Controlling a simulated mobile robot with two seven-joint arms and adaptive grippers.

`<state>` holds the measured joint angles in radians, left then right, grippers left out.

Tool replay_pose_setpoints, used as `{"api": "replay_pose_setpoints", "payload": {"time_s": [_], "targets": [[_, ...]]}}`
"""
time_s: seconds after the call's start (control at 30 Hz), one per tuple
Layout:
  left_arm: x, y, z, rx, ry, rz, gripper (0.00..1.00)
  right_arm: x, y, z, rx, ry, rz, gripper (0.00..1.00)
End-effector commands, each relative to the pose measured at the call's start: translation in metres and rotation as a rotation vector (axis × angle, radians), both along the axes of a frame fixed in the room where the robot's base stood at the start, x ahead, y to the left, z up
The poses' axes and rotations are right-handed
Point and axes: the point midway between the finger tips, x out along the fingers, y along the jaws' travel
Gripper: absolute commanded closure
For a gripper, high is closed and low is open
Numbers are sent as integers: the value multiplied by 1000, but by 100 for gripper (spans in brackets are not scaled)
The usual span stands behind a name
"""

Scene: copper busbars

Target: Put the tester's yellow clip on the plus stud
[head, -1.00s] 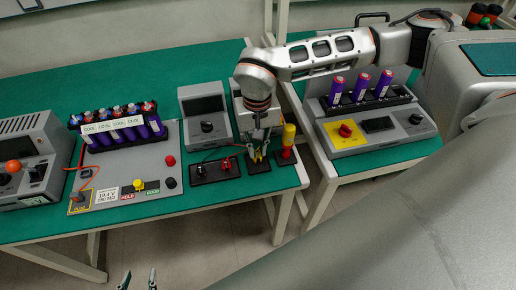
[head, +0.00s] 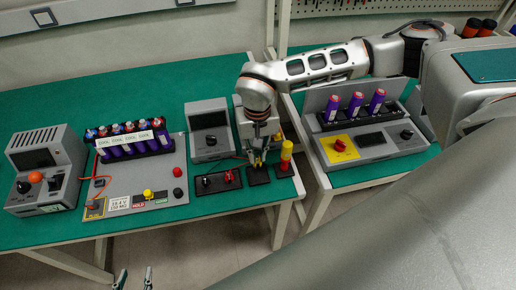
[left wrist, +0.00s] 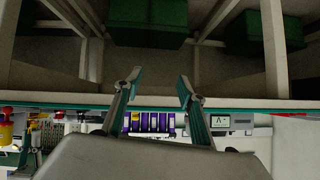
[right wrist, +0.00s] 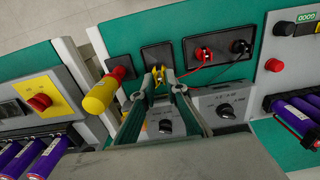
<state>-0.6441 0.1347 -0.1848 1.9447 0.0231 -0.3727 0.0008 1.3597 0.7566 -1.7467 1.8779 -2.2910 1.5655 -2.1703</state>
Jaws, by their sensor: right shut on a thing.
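My right gripper (head: 258,161) points down at the table's front right. It is shut on the yellow clip (right wrist: 168,76), which sits between the fingertips over a black plate in the right wrist view. The grey tester (head: 209,130) with a dark knob stands just behind. Red (right wrist: 204,54) and black (right wrist: 240,46) clips sit on a neighbouring black plate. The plus stud cannot be made out for certain; a yellow-edged label (head: 95,209) is at the grey battery board's front left. My left gripper (head: 134,279) is open and empty, low before the table; it also shows in the left wrist view (left wrist: 159,77).
The battery board (head: 125,190) carries several purple cells. A red-and-yellow cylinder (head: 286,158) stands close right of my right gripper. A grey box with an orange knob (head: 45,170) is far left. A second table holds another cell unit (head: 362,148). Green tabletop (head: 60,115) behind is clear.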

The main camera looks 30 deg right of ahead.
Motion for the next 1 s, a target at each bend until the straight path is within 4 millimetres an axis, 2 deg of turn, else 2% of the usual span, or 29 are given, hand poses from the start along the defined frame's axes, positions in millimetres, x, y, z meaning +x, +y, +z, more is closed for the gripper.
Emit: {"api": "replay_pose_setpoints", "payload": {"time_s": [0.03,0.3,0.73,1.0], "targets": [[-4,3,7,3,13,6,60,-1,0,5,-1,4,0,100],[-16,6,5,1,48,21,60,-4,0,-2,-1,11,1,100],[-16,4,4,-4,51,25,60,-4,0,-36,-2,11,0,100],[-15,6,4,4,48,18,60,-3,0,-41,-1,9,2,100]]}}
